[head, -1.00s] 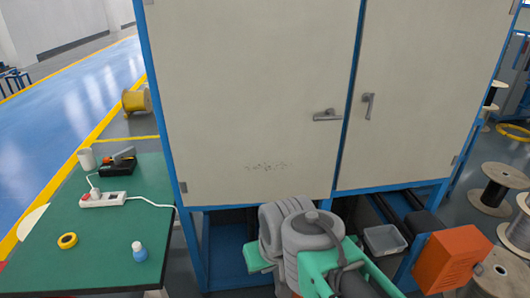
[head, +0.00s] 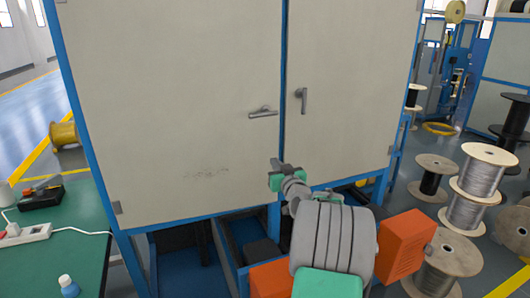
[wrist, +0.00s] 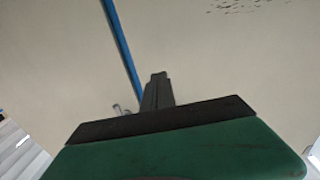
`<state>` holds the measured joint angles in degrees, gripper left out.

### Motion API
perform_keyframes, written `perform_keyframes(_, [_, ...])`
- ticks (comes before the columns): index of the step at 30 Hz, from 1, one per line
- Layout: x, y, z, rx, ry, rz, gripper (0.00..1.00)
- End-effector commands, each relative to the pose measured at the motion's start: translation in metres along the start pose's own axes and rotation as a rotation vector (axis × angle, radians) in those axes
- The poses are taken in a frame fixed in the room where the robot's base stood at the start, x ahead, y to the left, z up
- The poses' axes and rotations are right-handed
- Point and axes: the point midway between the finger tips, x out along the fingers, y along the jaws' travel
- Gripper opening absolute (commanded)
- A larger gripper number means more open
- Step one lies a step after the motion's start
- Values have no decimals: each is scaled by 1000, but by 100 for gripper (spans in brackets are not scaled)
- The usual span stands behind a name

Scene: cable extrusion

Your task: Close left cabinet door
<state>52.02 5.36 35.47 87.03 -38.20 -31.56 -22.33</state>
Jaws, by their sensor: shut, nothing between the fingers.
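The left cabinet door (head: 170,100) is a large pale cream panel in a blue frame. It looks about flush with the frame in the head view; I cannot tell whether a small gap is left. Its grey lever handle (head: 262,112) lies horizontal near its right edge. Dark scuffs mark its lower part, and scuffs also show at the top right of the wrist view. My gripper (head: 275,163) is in front of the cabinet's lower part, near the blue post between the doors. In the wrist view its dark fingers (wrist: 157,91) are together and empty. I cannot judge contact with the door.
The right door (head: 350,80) looks closed, with its handle (head: 301,98) upright. A green table (head: 70,255) stands at the left with a power strip (head: 25,236) and a blue bottle (head: 68,286). Several cable spools (head: 465,213) stand on the floor at the right.

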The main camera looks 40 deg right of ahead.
Motion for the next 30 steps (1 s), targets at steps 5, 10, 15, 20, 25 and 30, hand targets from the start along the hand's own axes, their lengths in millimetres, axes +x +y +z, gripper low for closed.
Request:
perform_keyframes(5, [40, -2, -2, 1, -3, -4, 0])
perform_keyframes(10, [78, -2, -2, 1, -2, -3, 0])
perform_keyframes(15, [105, -2, -2, 1, -3, -2, 0])
perform_keyframes(20, [115, -2, -1, 0, -1, -1, 0])
perform_keyframes(25, [116, -1, -1, 0, -2, -1, 0])
perform_keyframes(30, [119, -4, 2, 0, -2, -5, 0])
